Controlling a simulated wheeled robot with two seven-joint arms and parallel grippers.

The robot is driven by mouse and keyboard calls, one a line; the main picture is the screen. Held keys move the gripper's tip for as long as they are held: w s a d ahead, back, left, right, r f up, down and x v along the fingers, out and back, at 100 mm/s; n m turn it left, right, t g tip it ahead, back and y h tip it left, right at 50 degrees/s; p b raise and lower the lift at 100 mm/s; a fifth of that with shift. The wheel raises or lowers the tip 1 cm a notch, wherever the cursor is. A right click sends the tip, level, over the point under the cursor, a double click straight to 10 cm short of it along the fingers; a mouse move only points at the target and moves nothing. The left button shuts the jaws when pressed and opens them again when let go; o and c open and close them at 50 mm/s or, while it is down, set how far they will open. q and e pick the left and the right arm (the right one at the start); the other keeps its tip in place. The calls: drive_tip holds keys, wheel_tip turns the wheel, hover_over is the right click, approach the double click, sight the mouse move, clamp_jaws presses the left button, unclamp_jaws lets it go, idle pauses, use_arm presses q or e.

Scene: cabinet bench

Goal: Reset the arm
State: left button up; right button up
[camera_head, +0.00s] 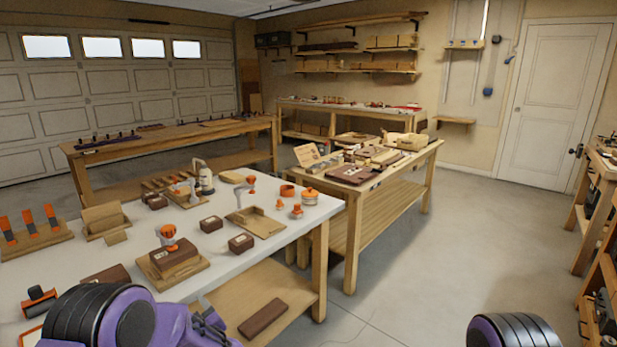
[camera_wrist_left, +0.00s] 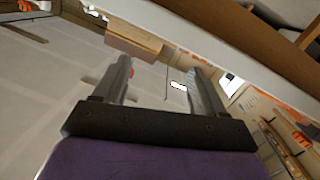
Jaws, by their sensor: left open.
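My left gripper (camera_wrist_left: 160,70) shows in the left wrist view with its two grey fingers apart. No object is seen held between them, and the background shows through the gap. In the head view my purple left arm is at the bottom left, in front of the near white-topped bench (camera_head: 205,240). Of my right arm only a dark, round purple-edged part shows at the bottom right; its gripper is out of view.
A second wooden bench (camera_head: 352,190) stands beyond. A brown block (camera_head: 263,317) lies on the lower shelf. Floor (camera_head: 450,250) right of the benches is clear.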

use_arm(q)
drive_tip(key=s+d+f+m+g+h, duration=0.15)
drive_tip(key=s+f+h, duration=0.35)
drive_tip(key=s+f, duration=0.5)
drive_tip(key=s+f+m+g+h, duration=0.1)
drive_tip(key=s+f+g, duration=0.1)
drive_tip(key=s, duration=0.9)
drive_tip(key=s+a+f+m+g+h, duration=0.1)
drive_tip(key=s+f+g, duration=0.2)
drive_tip(key=s, duration=0.8)
drive_tip(key=s+f+m+g+h, duration=0.1)
drive_tip(key=s+f+g, duration=0.2)
drive_tip(key=s+f, duration=0.3)
drive_tip(key=s, duration=0.4)
drive_tip(key=shift+s+a, duration=0.25)
drive_tip(key=shift+s, duration=0.15)
